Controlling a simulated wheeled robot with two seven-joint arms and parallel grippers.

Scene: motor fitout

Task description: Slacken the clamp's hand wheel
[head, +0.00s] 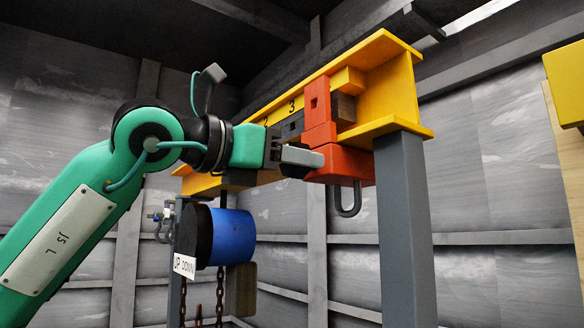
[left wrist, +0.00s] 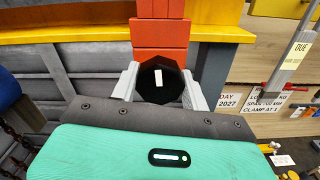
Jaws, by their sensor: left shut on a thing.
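The orange-red clamp (head: 342,164) hangs on the yellow beam (head: 398,90) in the head view, with a grey shackle under it. In the left wrist view the clamp body (left wrist: 160,42) stands straight ahead. Its hand wheel (left wrist: 160,80) is a black many-sided knob with a white mark. My left gripper (head: 300,158) reaches the clamp from the left. In the left wrist view the left gripper (left wrist: 160,88) has its two grey fingers on either side of the hand wheel, shut on it. In the head view the wheel is largely hidden by the fingers. My right gripper is not in view.
A blue hoist (head: 232,237) with chains and an "UP DOWN" label hangs below the beam, left of the clamp. A grey post (head: 405,230) supports the beam on the right. Signs, including a "DUE" tag (left wrist: 298,55), show at right in the left wrist view.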

